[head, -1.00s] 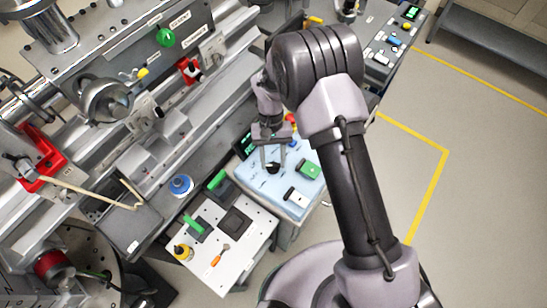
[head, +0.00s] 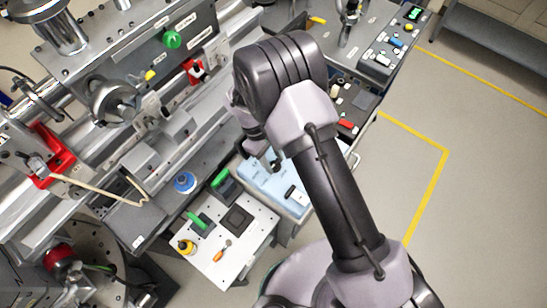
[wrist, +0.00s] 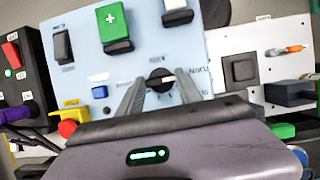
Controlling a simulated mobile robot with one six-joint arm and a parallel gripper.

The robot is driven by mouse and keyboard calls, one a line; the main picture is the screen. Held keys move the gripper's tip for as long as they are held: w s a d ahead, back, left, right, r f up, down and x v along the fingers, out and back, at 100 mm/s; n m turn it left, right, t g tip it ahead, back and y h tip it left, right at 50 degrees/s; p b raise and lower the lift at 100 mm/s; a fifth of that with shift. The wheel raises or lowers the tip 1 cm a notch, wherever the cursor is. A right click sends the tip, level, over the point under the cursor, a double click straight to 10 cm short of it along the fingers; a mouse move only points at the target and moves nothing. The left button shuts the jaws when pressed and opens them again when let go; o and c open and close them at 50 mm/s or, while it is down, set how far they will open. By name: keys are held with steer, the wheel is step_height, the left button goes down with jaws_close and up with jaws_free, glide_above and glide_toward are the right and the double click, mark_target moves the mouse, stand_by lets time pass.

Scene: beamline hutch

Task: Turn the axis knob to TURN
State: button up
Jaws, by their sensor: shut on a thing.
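In the wrist view a round black knob (wrist: 161,81) with a white pointer mark sits on a light blue panel (wrist: 150,48). My gripper (wrist: 161,77) has one finger on each side of the knob and is shut on it. The pointer mark points roughly right in this view, toward printed lettering beside the knob that is too small and turned to read surely. In the head view my arm covers much of the light blue panel (head: 257,178), and the fingers and knob are mostly hidden behind it.
Near the knob on the panel are a green button with a white cross (wrist: 114,25), a black rocker switch (wrist: 63,46) and a blue button (wrist: 100,91). A white perforated plate (head: 225,262) holds an orange-handled tool (head: 220,254). Open floor lies right.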

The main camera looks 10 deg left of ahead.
steer(key=shift+n+t, duration=0.3)
steer(key=shift+n, duration=0.5)
steer(key=o, duration=1.4)
steer(key=p+v, duration=0.3)
steer(key=v, duration=1.4)
steer(key=shift+a+r+p, duration=0.15)
steer(key=shift+a+p, duration=0.05)
steer(key=shift+p, duration=0.2)
